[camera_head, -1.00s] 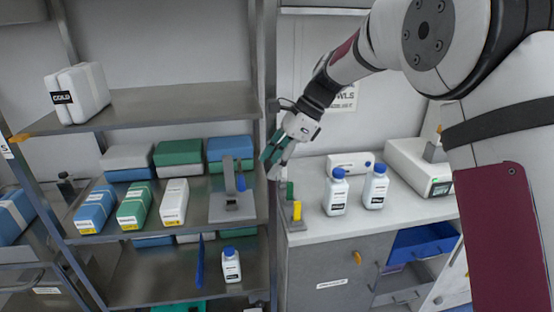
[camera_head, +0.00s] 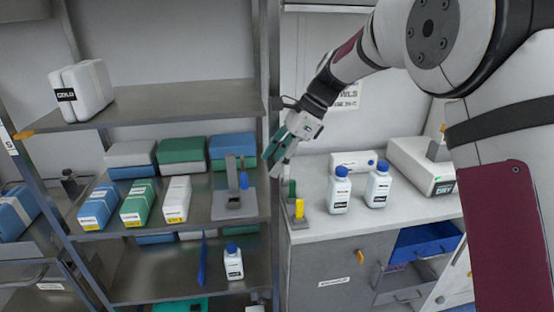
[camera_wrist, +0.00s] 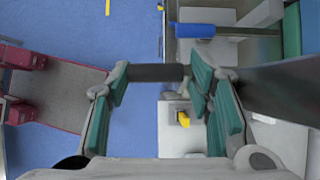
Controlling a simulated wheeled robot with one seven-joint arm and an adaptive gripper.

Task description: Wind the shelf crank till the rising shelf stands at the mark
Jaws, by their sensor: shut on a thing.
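The upper shelf (camera_head: 180,103) of the rack, seemingly the rising one, carries a white box with a black label (camera_head: 82,90). An orange tab (camera_head: 24,134) shows at its left front corner, close to a white tag (camera_head: 8,142) on the left post. I cannot tell how exactly they line up. My gripper (camera_head: 277,160) is by the rack's right post, its green fingers pointing down. In the wrist view it is shut on a dark cylinder (camera_wrist: 156,72), apparently the crank handle. The rest of the crank is mostly hidden.
The shelf below holds several blue, green and white boxes (camera_head: 139,203) and a grey stand (camera_head: 233,203). The counter (camera_head: 410,217) on the right carries two blue-capped white bottles (camera_head: 339,193). A blue drawer (camera_head: 428,240) stands open beneath. The right post (camera_head: 269,60) is close to my gripper.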

